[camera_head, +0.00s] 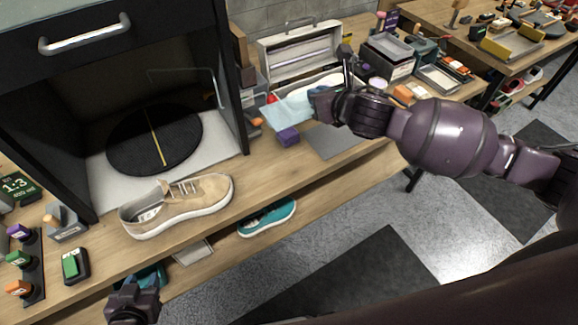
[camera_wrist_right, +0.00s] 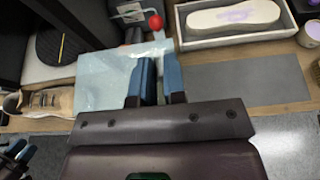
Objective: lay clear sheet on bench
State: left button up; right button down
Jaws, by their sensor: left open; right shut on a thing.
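The clear sheet (camera_head: 290,108) is pale blue and translucent. My right gripper (camera_head: 322,97) is shut on it near its right edge in the head view, above the bench (camera_head: 262,178). In the right wrist view the sheet (camera_wrist_right: 100,78) spreads left from the blue-padded fingers (camera_wrist_right: 158,78). I cannot tell whether its lower edge touches the bench. My left gripper (camera_head: 133,302) is open and empty at the bottom left, in front of the bench edge.
A tan sneaker (camera_head: 180,205) stands on the bench before a black cabinet with a round turntable (camera_head: 155,140). A purple block (camera_head: 288,137) and a grey mat (camera_head: 335,140) lie near the sheet. An open box (camera_head: 300,50) stands behind. A teal shoe (camera_head: 267,217) is below.

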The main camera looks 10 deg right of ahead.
jog(key=shift+a+f, duration=0.1)
jog(key=shift+a, duration=0.05)
jog(key=b, duration=0.2)
send_over(311, 161)
notch_tip(311, 161, down, 14)
jog(key=shift+s+f, duration=0.15)
jog(key=shift+f, duration=2.35)
jog(key=shift+f+b, duration=0.3)
jog(key=shift+f, duration=0.2)
jog(key=c, duration=1.2)
grip_release()
